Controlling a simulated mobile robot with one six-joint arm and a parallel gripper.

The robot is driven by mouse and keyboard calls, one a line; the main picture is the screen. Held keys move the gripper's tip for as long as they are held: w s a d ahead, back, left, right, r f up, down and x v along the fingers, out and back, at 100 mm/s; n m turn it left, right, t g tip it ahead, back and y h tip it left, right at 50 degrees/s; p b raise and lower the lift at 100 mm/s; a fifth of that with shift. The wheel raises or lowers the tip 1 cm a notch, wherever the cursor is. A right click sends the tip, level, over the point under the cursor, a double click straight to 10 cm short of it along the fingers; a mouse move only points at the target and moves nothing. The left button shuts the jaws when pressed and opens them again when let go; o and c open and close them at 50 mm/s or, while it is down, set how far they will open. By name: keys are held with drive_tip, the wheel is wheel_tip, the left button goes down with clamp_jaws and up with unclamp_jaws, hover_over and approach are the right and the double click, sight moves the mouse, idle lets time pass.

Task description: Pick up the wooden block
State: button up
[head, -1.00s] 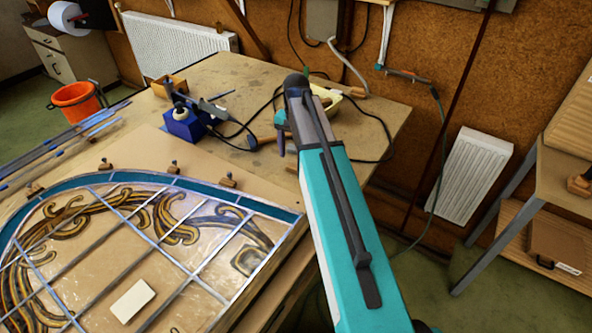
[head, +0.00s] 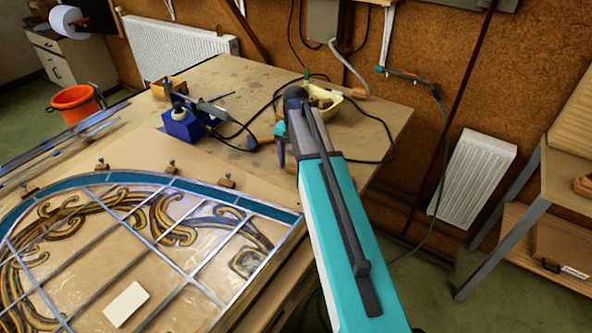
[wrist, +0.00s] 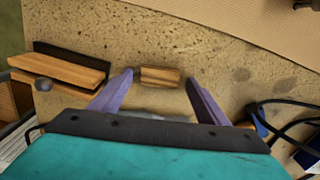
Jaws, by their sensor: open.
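The wooden block (wrist: 161,77) is a small, light brown piece lying on the speckled bench top in the wrist view. It shows between and just beyond the two purple fingertips of my gripper (wrist: 159,84). My gripper is open and empty, with bench surface visible between the fingers. In the head view, the gripper (head: 281,154) is mostly hidden behind my teal arm, and I cannot make out the block there.
A blue stand (head: 183,125) with cables is left of the gripper. The leaded panel (head: 128,253) fills the near left. In the wrist view, a larger wooden piece (wrist: 62,72) with a dark bar lies left.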

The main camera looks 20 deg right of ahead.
drive_tip(key=shift+c, duration=0.2)
drive_tip(key=c, duration=1.1)
drive_tip(key=shift+r, duration=0.1)
drive_tip(key=shift+r+b, duration=0.8)
drive_tip(key=shift+r, duration=0.75)
drive_tip(key=s+a+b, duration=0.1)
drive_tip(key=s+a, duration=0.1)
drive_tip(key=s, duration=0.2)
drive_tip(key=s+a+r+b, duration=0.1)
drive_tip(key=s+a, duration=0.1)
drive_tip(key=s, duration=0.3)
drive_tip(key=s+a+b, duration=0.1)
drive_tip(key=s+a, duration=0.2)
drive_tip(key=s, duration=0.2)
drive_tip(key=shift+s+a+r+b, duration=0.1)
drive_tip(key=shift+s+r+b, duration=0.05)
drive_tip(key=shift+r+b, duration=0.25)
drive_tip(key=shift+w+a+r+n+p, duration=0.25)
drive_tip(key=shift+w+n+p, duration=0.15)
drive_tip(key=shift+w+n, duration=0.2)
drive_tip(key=shift+w+a+r+n+p, duration=0.5)
drive_tip(key=shift+w+a+n+p, duration=0.55)
drive_tip(key=shift+w+n, duration=0.95)
drive_tip(key=shift+w+a+r+n+p, duration=0.5)
drive_tip(key=shift+w+a+n+p, duration=0.6)
drive_tip(key=shift+n, duration=1.5)
drive_tip(key=shift+w+a+r+n+p, duration=0.5)
drive_tip(key=shift+w+a+n+p, duration=0.5)
drive_tip(key=shift+w+n, duration=1.1)
